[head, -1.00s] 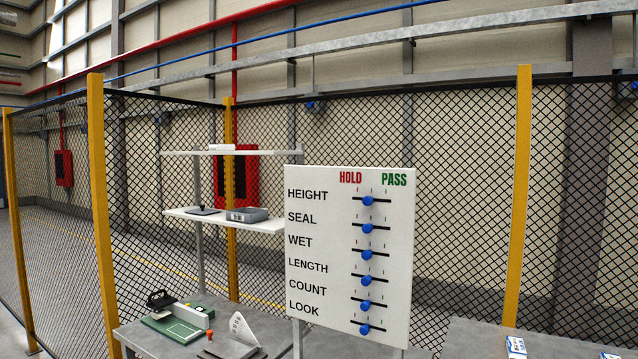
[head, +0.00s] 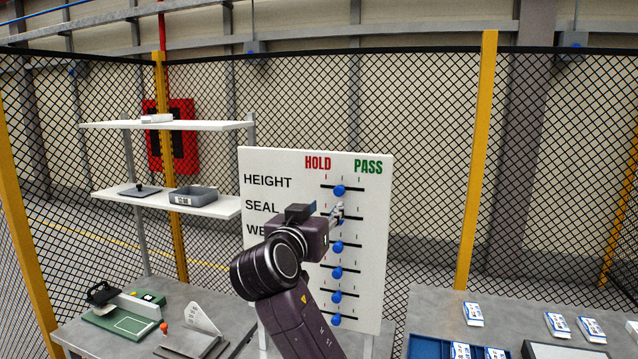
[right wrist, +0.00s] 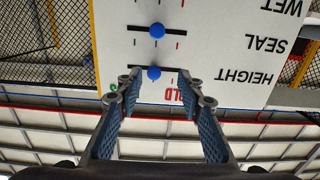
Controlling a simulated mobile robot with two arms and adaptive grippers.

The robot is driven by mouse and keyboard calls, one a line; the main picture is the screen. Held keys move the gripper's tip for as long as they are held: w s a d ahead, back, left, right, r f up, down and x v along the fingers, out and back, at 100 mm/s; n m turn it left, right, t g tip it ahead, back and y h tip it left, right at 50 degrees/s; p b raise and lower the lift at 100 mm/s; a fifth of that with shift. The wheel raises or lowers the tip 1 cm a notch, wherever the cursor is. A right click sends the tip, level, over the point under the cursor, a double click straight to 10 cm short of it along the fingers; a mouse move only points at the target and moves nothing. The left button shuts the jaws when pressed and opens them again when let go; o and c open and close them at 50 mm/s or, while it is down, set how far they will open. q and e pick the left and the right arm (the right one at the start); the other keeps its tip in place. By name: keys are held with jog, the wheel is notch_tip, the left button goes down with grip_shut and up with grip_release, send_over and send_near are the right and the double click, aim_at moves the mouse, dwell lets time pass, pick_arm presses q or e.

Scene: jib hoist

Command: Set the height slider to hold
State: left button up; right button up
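The white board (head: 262,165) carries rows of blue slider knobs under HOLD and PASS. The HEIGHT knob (head: 339,190) is in the top row, about mid-track between the HOLD and PASS marks. My right gripper (head: 338,212) is in front of the board, just below that knob in the head view, and covers much of the SEAL slider. In the upside-down right wrist view my right gripper (right wrist: 163,88) is open and empty, with the HEIGHT knob (right wrist: 154,72) showing between and beyond its fingertips. Contact is not visible. My left gripper is out of view.
A grey table (head: 240,318) with a green-based device (head: 115,318) stands at left, below a shelf (head: 215,205) with a grey tray. At right, another table (head: 420,298) holds blue trays and several labelled packets. A mesh fence stands behind.

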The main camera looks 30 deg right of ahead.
aim_at(338, 190)
jog(key=shift+m+h, duration=0.3)
jog(key=shift+h, duration=0.1)
jog(key=w+d+p, duration=0.1)
jog(key=d, duration=0.1)
jog(key=w+d+r+p, duration=0.2)
jog(key=d, duration=0.1)
jog(key=shift+w+d+r+p, duration=0.2)
jog(key=shift+w+d+p, duration=0.1)
jog(key=shift+w+p, duration=0.1)
jog(key=shift+w+d+f, duration=0.1)
jog(key=shift+w+d, duration=0.2)
jog(key=shift+d, duration=0.05)
grip_shut()
